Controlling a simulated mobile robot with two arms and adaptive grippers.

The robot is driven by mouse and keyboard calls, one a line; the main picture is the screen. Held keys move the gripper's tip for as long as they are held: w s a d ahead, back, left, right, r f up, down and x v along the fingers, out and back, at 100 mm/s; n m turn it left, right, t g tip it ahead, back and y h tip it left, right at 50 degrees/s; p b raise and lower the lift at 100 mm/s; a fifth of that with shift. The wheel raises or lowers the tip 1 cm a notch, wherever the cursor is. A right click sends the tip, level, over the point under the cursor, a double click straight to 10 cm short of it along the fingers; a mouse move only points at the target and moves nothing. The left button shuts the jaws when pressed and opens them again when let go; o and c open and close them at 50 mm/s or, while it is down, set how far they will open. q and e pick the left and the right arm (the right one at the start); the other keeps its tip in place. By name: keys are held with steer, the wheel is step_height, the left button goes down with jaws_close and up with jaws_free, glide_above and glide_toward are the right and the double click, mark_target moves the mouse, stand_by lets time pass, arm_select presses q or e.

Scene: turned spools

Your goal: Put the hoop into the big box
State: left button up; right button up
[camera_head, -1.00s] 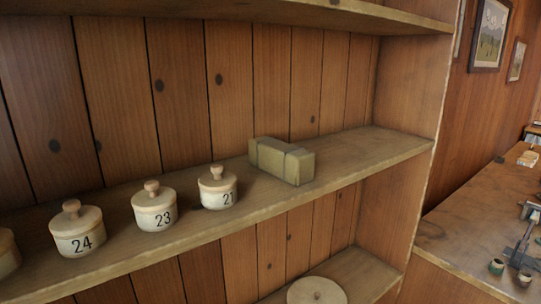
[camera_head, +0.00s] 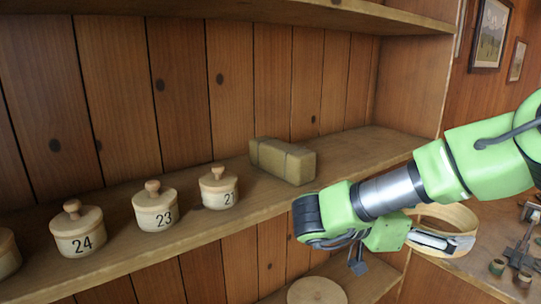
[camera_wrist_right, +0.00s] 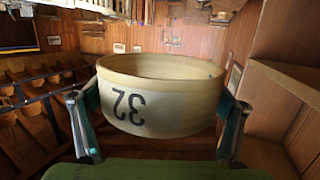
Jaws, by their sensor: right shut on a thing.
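The hoop (camera_head: 452,213) is a broad, pale wooden round band, held at the right of the head view. In the right wrist view the hoop (camera_wrist_right: 190,97) shows the number 32 upside down; whether it has a bottom I cannot tell. My right gripper (camera_wrist_right: 158,118) is shut on it, with one finger at each side. In the head view my right gripper (camera_head: 436,240) is partly hidden by its arm. I cannot tell which thing is the big box; a large round wooden lid (camera_head: 317,291) shows on the lower shelf, cut by the frame. My left gripper is out of view.
Lidded round boxes 24 (camera_head: 77,230), 23 (camera_head: 156,207) and one partly readable (camera_head: 219,188) stand on the shelf (camera_head: 375,150). An olive rectangular block (camera_head: 282,160) lies right of them. The shelf's right end is clear. A cluttered bench (camera_head: 490,225) stands at right.

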steer(key=s+d+f+m+g, duration=0.2)
steer(key=s+d+f+g, duration=0.15)
steer(key=s+f, duration=0.65)
steer(key=s+d+f+m+g, duration=0.3)
steer(key=s+d+f, duration=0.2)
steer(key=s+f, duration=0.5)
steer(key=w+a+n+t+y, duration=0.1)
steer(key=w+a+n+t, duration=0.25)
steer(key=a, duration=0.25)
steer(key=w+a+r+n+t+y, duration=0.1)
steer(key=w+a+n+t, duration=0.15)
steer(key=a+t, duration=0.35)
steer(key=w+a+n+t+y, duration=0.1)
steer(key=w+a+n+t, duration=0.2)
steer(key=a, duration=0.4)
step_height(320, 180, down, 14)
steer(key=s+a+b, duration=0.1)
steer(key=b, duration=1.2)
steer(key=shift+s+r+n+b, duration=0.15)
steer(key=shift+s+n+b, duration=0.05)
steer(key=shift+n+b, duration=0.2)
